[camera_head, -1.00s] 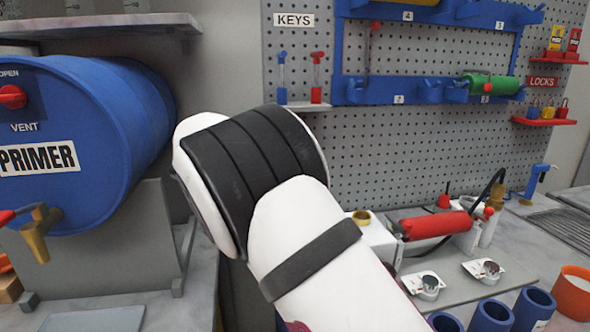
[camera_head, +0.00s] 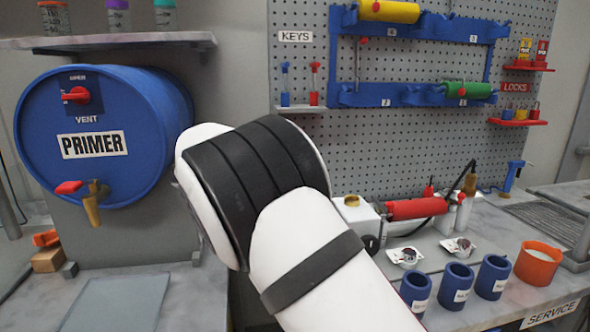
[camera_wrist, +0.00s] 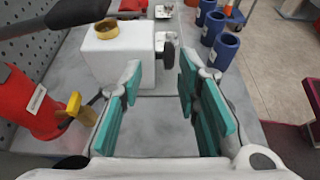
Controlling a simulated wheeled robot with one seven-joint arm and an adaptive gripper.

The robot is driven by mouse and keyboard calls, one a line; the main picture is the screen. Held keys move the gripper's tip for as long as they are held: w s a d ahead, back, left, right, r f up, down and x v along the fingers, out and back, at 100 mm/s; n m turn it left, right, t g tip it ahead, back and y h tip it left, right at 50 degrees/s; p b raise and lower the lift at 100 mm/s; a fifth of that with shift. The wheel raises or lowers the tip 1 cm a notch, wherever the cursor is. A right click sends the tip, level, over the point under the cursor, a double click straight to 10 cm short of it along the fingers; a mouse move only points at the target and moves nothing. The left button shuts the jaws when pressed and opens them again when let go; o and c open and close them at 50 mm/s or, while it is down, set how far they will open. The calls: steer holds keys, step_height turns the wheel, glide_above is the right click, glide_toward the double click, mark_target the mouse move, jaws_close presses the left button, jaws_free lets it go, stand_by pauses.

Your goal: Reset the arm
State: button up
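My arm, white with black bands, reaches across the middle of the head view and hides part of the bench; my gripper is not visible there. In the wrist view my gripper (camera_wrist: 155,105) is open, its teal-padded fingers apart with only grey bench top between them. A white block-shaped device (camera_wrist: 120,58) with a brass ring on top and a dark knob on its side stands just beyond the fingers. It also shows in the head view (camera_head: 352,213). A red cylinder (camera_wrist: 35,105) lies left of the gripper, and it shows in the head view too (camera_head: 415,208).
A blue PRIMER drum (camera_head: 95,165) stands on the left. A pegboard (camera_head: 400,140) with rollers on a blue rack rises behind the bench. Several blue cups (camera_head: 456,285) and an orange cup (camera_head: 538,264) line the bench's right front. Bare bench lies under the gripper.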

steer(key=s+d+r+m+g+y+p, duration=0.1)
steer(key=s+d+r+m+y, duration=0.3)
steer(key=s+d, duration=0.35)
steer(key=s+d+r+m+g+y+p, duration=0.1)
steer(key=s+d+r+m+y, duration=0.2)
steer(key=s+d+m, duration=0.35)
steer(key=s+d+f+m+t+y+p, duration=0.1)
steer(key=s+m, duration=0.4)
steer(key=s, duration=0.7)
steer(key=s+d+m+t+y+p, duration=0.2)
steer(key=s+d+m+y, duration=0.1)
steer(key=s, duration=0.9)
steer(key=shift+s+f+m+t+y, duration=0.3)
steer(key=shift+f+m+y, duration=0.1)
steer(key=shift+m+y, duration=0.6)
